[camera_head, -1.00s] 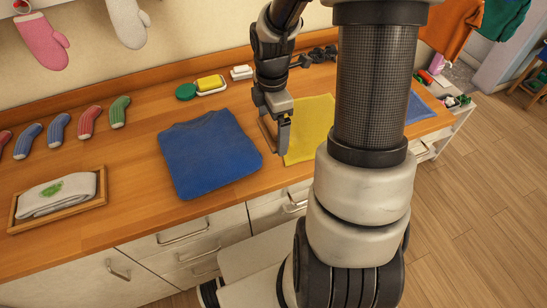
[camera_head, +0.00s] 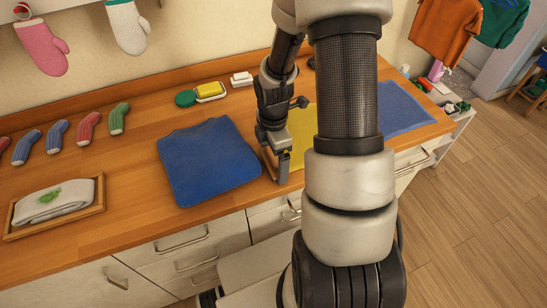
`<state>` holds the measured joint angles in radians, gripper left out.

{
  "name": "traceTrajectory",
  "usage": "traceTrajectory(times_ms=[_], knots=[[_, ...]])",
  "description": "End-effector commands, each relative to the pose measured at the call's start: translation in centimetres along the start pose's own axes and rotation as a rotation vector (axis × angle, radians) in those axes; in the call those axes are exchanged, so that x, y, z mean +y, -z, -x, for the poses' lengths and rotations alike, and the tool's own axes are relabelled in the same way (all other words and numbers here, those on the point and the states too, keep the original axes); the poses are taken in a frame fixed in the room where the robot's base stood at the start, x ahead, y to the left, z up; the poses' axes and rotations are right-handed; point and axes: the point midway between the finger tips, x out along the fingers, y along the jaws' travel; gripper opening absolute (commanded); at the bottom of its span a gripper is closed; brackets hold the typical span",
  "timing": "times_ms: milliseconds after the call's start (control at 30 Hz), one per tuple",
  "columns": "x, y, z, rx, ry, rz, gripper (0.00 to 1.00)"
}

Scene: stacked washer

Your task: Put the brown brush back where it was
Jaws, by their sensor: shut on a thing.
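The brown brush (camera_head: 268,161) shows as a narrow brown strip at the left side of my gripper's fingers. My gripper (camera_head: 281,170) points down at the front part of the counter, between the blue garment and the yellow cloth, and is shut on the brush. The fingers and arm hide most of the brush. I cannot tell whether the brush touches the counter.
The blue garment (camera_head: 207,162) lies left of my gripper, the yellow cloth (camera_head: 300,125) right behind it. A yellow sponge on a dish (camera_head: 209,90), green disc (camera_head: 186,98) and white block (camera_head: 241,78) stand behind. A framed tray (camera_head: 98,205) holds a white cloth.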

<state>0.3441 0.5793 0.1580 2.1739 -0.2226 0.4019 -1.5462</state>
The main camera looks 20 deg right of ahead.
Motion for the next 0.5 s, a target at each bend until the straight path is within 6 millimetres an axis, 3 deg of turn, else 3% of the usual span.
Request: traceTrajectory(times_ms=[133,167,200,500], knots=[[-0.01,-0.01,-0.55,0.0,0.001,-0.001,0.72],[-0.02,-0.02,-0.53,0.0,0.001,-0.001,0.95],[-0.03,-0.02,-0.45,0.0,0.001,-0.001,1.0],[0.0,-0.01,0.23,0.0,0.0,0.0,1.0]])
